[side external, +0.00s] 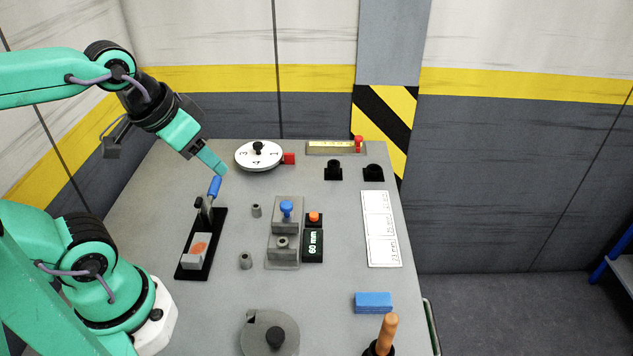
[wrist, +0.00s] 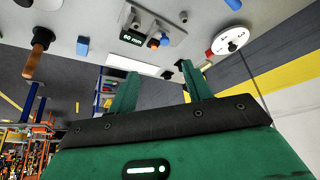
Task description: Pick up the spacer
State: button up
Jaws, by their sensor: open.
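Two small grey cylindrical spacers stand on the grey table in the side view: one (side external: 256,210) near the middle and another (side external: 245,260) closer to the front. A similar grey ring-shaped piece (side external: 282,243) sits in the grey block fixture. A small grey cylinder, probably a spacer, shows at the top of the wrist view (wrist: 183,16). My gripper (side external: 216,167) is above the back left of the table, up and away from the spacers. In the wrist view, its two green fingers (wrist: 160,86) are apart with nothing between them.
A lever clamp with a blue handle (side external: 214,187) stands just below my gripper. A block fixture with a blue knob (side external: 286,207) and a 60 mm display (side external: 313,245) are right of the spacers. A numbered dial (side external: 258,155) is behind. A round grey plate (side external: 262,340) is in front.

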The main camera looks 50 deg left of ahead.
jog(key=n+g, duration=0.5)
jog(key=n, duration=0.3)
send_over(283, 241)
notch_tip(283, 241, down, 14)
jog(key=shift+s+f, duration=0.1)
jog(key=shift+d+f+g, duration=0.1)
jog(key=shift+f+g, duration=0.2)
jog(key=shift+f, duration=1.4)
jog(key=shift+f, duration=0.1)
jog(key=shift+f, duration=2.5)
jog(key=shift+c, duration=0.4)
